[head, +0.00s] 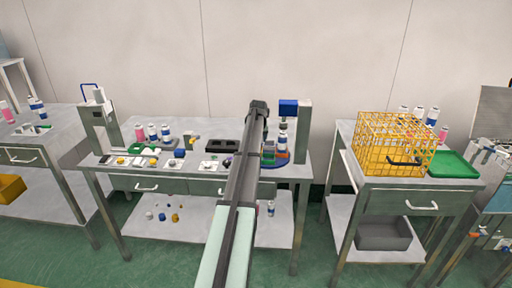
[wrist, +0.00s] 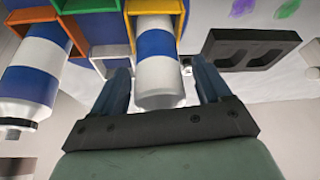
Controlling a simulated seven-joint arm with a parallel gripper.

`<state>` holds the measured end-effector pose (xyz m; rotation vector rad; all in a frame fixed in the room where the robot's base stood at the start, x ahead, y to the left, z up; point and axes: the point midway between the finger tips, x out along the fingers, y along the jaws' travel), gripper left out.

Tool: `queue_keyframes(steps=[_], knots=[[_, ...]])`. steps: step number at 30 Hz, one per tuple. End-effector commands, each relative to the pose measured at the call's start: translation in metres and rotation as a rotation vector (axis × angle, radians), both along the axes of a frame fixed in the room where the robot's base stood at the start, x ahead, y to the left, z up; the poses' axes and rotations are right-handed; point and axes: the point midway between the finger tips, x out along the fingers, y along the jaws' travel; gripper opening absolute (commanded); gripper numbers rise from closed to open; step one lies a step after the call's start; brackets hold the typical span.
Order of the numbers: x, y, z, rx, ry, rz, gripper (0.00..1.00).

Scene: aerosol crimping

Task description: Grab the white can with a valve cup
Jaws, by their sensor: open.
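In the wrist view my gripper (wrist: 160,68) is open, with one dark finger on each side of a white can (wrist: 160,82) with a blue band. Small gaps show between the can and the fingers.
Green and other coloured frames adjoin the orange one. A black two-hole block (wrist: 250,48) sits right of the gripper. In the head view, a blue-and-white can (head: 283,141) stands by a blue-headed press (head: 289,108). A yellow wire crate (head: 385,145) is on the right table.

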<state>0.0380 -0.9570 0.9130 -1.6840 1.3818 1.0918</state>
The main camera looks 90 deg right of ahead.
Motion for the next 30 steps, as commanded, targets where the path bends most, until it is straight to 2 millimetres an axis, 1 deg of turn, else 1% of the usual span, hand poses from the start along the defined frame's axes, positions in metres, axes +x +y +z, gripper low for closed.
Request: queue_keyframes(steps=[6,7,25,26,30], knots=[[0.0001,-0.0005,-0.0012,0.000,0.000,0.000,0.77],[0.0001,-0.0005,-0.0012,0.000,0.000,0.000,0.75],[0.0001,-0.0004,-0.0008,0.000,0.000,0.000,0.17],[0.0001,-0.0004,-0.0008,0.000,0.000,0.000,0.15],[0.0000,-0.0006,-0.0005,-0.001,0.000,0.000,0.15]])
